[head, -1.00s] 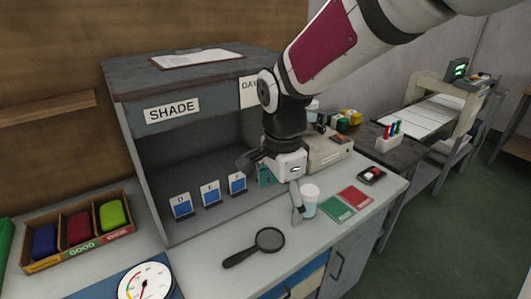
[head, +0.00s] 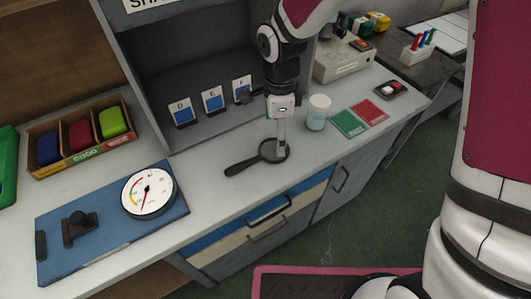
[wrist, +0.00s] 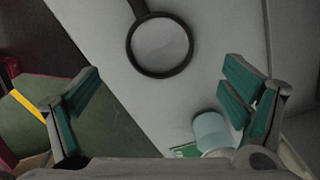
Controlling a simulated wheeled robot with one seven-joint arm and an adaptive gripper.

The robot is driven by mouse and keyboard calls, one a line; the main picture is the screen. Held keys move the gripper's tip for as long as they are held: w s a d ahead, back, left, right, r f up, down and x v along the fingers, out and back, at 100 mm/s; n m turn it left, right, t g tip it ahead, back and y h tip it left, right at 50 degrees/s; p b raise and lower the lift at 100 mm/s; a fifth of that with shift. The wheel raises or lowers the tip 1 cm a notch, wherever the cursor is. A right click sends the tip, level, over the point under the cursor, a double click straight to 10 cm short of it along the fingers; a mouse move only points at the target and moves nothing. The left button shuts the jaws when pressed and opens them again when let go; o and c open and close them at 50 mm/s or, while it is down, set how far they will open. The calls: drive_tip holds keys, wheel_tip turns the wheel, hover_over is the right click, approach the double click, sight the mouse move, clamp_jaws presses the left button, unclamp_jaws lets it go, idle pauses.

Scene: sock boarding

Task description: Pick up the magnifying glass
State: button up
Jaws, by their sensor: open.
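The black magnifying glass (head: 262,155) lies flat on the light grey counter, its handle pointing to the lower left in the head view. In the wrist view its round lens (wrist: 160,44) is at the top middle, with part of the handle cut off by the top edge. My gripper (head: 281,150) hangs over the lens end in the head view and hides part of the rim. In the wrist view my gripper (wrist: 158,108) is open, its teal-padded fingers wide apart and empty, with the lens above the line between them.
A white-lidded cup (head: 318,113) stands just right of my gripper; it also shows near the right finger in the wrist view (wrist: 211,132). Green (head: 348,124) and red (head: 370,111) cards lie beyond it. A dial gauge (head: 148,194) sits left on a blue board. The shade box (head: 200,80) rises behind.

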sight(257, 158)
wheel_tip(257, 158, down, 5)
drive_tip(key=shift+f, duration=0.1)
idle(0.3)
drive_tip(key=c, duration=1.3)
